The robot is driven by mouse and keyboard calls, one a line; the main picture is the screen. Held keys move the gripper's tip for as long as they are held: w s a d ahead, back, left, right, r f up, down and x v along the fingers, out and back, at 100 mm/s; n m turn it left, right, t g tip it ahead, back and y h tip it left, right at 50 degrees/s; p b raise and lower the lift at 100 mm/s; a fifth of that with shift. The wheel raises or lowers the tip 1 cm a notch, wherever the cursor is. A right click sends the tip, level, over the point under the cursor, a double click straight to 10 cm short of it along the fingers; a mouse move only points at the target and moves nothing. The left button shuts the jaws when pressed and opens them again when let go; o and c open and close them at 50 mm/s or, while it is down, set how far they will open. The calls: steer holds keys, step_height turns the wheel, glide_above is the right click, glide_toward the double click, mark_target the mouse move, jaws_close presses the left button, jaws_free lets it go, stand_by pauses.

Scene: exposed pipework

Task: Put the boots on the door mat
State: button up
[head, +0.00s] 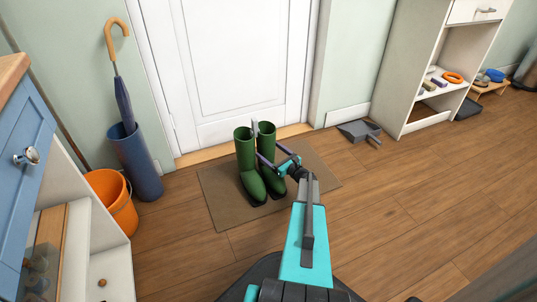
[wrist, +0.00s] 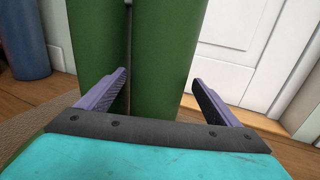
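The two green boots stand upright side by side on the brown door mat (head: 222,208), in front of the white door. They are the left boot (head: 248,165) and the right boot (head: 272,178); in the wrist view the left boot (wrist: 95,45) and right boot (wrist: 160,60) fill the middle. A thin grey piece shows between their shafts. My gripper (head: 275,154) is at the right boot, its fingers apart. In the wrist view one purple finger points at the gap between the boots and the other lies by the right boot's outer edge. I cannot tell whether they touch it.
A blue umbrella stand (head: 136,162) and an orange bucket (head: 111,200) are at the left, near a blue and white cabinet (head: 32,140). A grey dustpan (head: 359,131) lies right of the door, beside a white shelf unit (head: 418,70). The wooden floor right of the mat is clear.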

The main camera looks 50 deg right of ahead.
steer(key=shift+a, duration=0.15)
steer(key=s+p, duration=0.1)
steer(key=s, duration=0.2)
steer(key=s+p, duration=0.1)
steer(key=s, duration=0.3)
steer(key=s+p, duration=0.2)
steer(key=s, duration=0.1)
steer(key=shift+s+a+r, duration=0.1)
steer(key=shift+s+a, duration=0.2)
steer(key=shift+s, duration=0.65)
